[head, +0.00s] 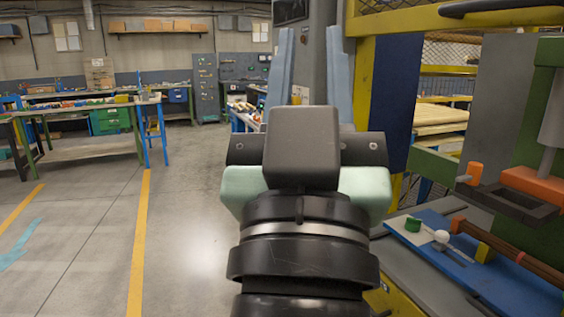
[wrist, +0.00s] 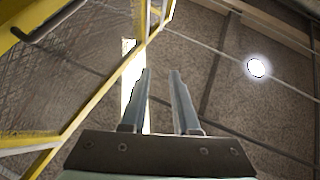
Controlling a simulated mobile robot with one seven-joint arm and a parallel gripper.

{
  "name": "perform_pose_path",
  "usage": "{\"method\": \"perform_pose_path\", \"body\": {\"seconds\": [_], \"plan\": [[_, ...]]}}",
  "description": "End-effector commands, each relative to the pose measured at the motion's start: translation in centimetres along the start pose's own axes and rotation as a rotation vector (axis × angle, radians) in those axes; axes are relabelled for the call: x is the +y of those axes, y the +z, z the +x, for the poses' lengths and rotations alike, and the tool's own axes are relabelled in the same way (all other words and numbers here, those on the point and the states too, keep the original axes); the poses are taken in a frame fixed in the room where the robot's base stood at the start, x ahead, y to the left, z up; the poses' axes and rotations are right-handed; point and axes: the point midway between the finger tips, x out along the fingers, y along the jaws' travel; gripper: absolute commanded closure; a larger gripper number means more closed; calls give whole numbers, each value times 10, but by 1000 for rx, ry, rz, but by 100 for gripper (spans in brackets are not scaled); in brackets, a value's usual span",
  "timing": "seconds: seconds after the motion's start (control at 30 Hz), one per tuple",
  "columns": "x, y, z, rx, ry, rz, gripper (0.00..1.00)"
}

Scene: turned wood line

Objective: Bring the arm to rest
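My gripper (head: 310,40) points upward in the middle of the head view, with my dark wrist and arm below it. Its two pale blue fingers stand apart with nothing between them. In the wrist view the gripper (wrist: 160,76) is also open and empty, its fingers against the ceiling. The fingers touch nothing that I can see.
At the right, close to my arm, a yellow-framed machine (head: 365,90) holds a blue board (head: 480,268) with small coloured parts. A yellow mesh guard (wrist: 60,120) is left of the fingers in the wrist view. Open floor (head: 195,220) lies left, with workbenches (head: 90,108) behind.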

Motion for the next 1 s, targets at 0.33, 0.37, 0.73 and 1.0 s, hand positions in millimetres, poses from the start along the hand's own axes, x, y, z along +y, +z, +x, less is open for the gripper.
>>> {"method": "perform_pose_path", "body": {"seconds": [0.33, 0.37, 0.73, 1.0], "plan": [[-10, -127, 54, 122, -71, 129, 71], [-10, -133, 59, 121, -71, 128, 71], [-8, -160, 82, 118, -70, 126, 71], [-8, -158, 81, 118, -70, 125, 71]]}}
